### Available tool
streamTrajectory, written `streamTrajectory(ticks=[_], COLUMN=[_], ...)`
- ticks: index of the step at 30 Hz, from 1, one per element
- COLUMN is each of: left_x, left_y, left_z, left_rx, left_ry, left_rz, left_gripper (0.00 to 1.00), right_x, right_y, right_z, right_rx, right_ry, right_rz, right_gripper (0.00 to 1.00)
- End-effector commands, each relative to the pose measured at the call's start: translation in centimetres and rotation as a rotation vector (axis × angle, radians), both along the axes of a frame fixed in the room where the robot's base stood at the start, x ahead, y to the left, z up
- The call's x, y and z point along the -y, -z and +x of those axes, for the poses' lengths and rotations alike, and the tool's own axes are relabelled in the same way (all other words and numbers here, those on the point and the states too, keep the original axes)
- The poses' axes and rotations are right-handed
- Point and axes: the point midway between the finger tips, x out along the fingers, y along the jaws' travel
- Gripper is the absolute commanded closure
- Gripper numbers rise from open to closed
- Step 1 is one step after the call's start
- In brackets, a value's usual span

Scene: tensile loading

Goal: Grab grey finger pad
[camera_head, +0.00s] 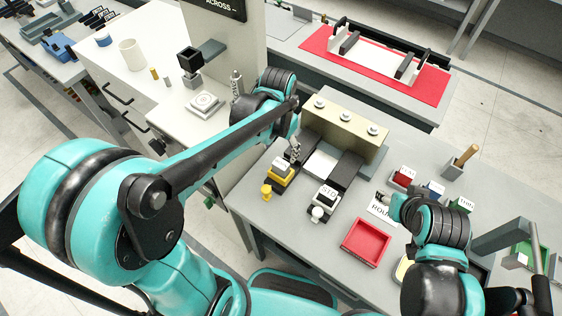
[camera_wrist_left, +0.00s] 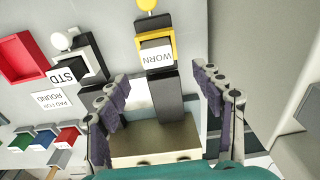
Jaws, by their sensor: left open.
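Two dark grey blocks flank a white plate (camera_head: 321,162) in front of a beige block; I cannot tell which part is the grey finger pad. One dark grey block (camera_wrist_left: 168,98) lies behind the yellow WORN holder (camera_wrist_left: 155,50), which also shows in the head view (camera_head: 281,174). The other (camera_head: 346,171) lies behind the black STD holder (camera_head: 325,200). My left gripper (camera_wrist_left: 160,97) is open and empty; its fingers appear either side of the dark block behind WORN. My right gripper (camera_head: 384,197) is near the ROUND card, its fingers too small to read.
The beige block (camera_head: 345,137) with several round knobs stands behind the plate. A red tray (camera_head: 366,242) and small red, blue and green labelled blocks lie to the right. A tall beige column stands at the left of the table.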

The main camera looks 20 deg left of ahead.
Motion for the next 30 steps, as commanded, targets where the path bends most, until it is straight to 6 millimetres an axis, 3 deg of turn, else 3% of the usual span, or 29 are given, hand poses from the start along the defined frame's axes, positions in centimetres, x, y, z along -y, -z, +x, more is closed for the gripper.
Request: streamTrajectory(ticks=[5, 21, 30], left_x=[0.4, 0.4, 0.4], left_y=[0.8, 7.9, 8.3], left_z=[0.8, 0.0, -0.1], left_rx=[-0.045, -0.046, -0.046], left_ry=[0.025, 0.026, 0.026], left_rz=[0.006, 0.005, 0.005], left_gripper=[0.33, 0.33, 0.33], right_x=[0.0, 0.0, 0.0], right_y=[-0.6, 1.5, 1.5], right_z=[0.0, 0.0, 0.0], right_rx=[0.0, 0.0, 0.0], right_ry=[0.0, 0.0, 0.0], right_rz=[0.0, 0.0, 0.0], right_gripper=[0.5, 0.5, 0.5])
